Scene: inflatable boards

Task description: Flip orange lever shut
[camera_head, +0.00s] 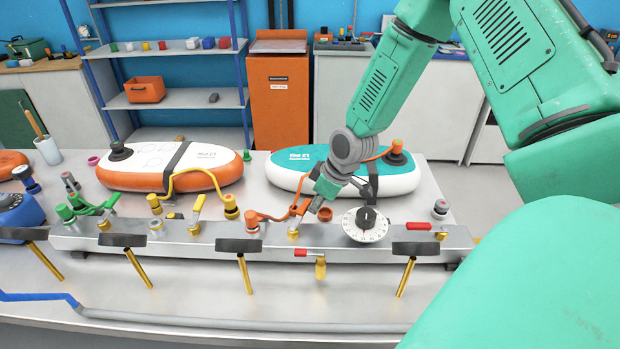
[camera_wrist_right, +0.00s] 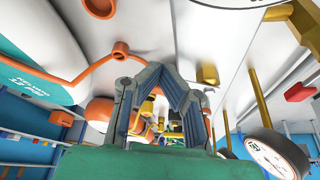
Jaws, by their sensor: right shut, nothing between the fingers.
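The orange lever (camera_head: 301,207) stands up, leaning to the right, above its brass valve (camera_head: 294,233) on the grey manifold rail (camera_head: 200,244). My right gripper (camera_head: 317,204) points down just to the right of the lever; whether they touch is unclear. In the right wrist view, the right gripper's fingers (camera_wrist_right: 163,90) are shut with nothing held, and an orange part (camera_wrist_right: 98,110) shows partly hidden behind the left-hand finger. My left gripper is not in view.
A white dial with a black knob (camera_head: 366,222) sits just right of the gripper. A yellow lever (camera_head: 199,205) stands further left. A teal-and-white board (camera_head: 290,178) lies behind the rail.

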